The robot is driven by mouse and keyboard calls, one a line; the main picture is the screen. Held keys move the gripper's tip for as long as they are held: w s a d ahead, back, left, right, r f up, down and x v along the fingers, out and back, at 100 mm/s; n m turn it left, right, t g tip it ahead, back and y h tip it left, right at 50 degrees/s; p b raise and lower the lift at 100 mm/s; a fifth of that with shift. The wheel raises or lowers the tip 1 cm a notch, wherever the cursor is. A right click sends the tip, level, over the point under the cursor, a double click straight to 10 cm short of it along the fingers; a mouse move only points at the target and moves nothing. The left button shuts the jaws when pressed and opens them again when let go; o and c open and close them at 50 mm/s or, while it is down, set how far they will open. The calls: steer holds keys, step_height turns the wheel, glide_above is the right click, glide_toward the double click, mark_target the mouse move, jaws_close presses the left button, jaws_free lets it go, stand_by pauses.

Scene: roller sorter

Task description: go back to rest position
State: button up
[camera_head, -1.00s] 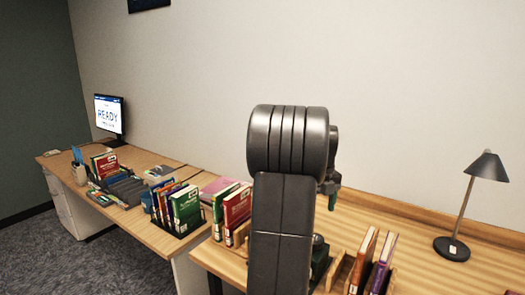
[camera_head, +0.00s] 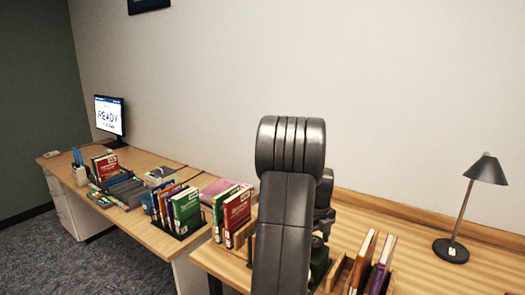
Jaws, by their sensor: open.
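My arm rises in the lower middle, a thick dark grey link with a rounded joint on top, over the near wooden desk (camera_head: 487,270). The wrist end and part of my gripper (camera_head: 321,228) show just right of the link, low over the desk. The link hides much of it. My gripper is open, and I see nothing held in it.
Red and green books (camera_head: 237,208) stand left of my arm, and brown and purple books (camera_head: 383,262) right of it. A desk lamp (camera_head: 486,170) stands far right. The left desk (camera_head: 150,232) carries more books, trays and a monitor (camera_head: 109,116) reading READY.

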steer(key=n, duration=0.4)
steer(key=shift+n, duration=0.4)
steer(key=n, duration=0.4)
steer(key=shift+n, duration=0.3)
steer(key=n, duration=0.5)
steer(key=shift+n, duration=2.4)
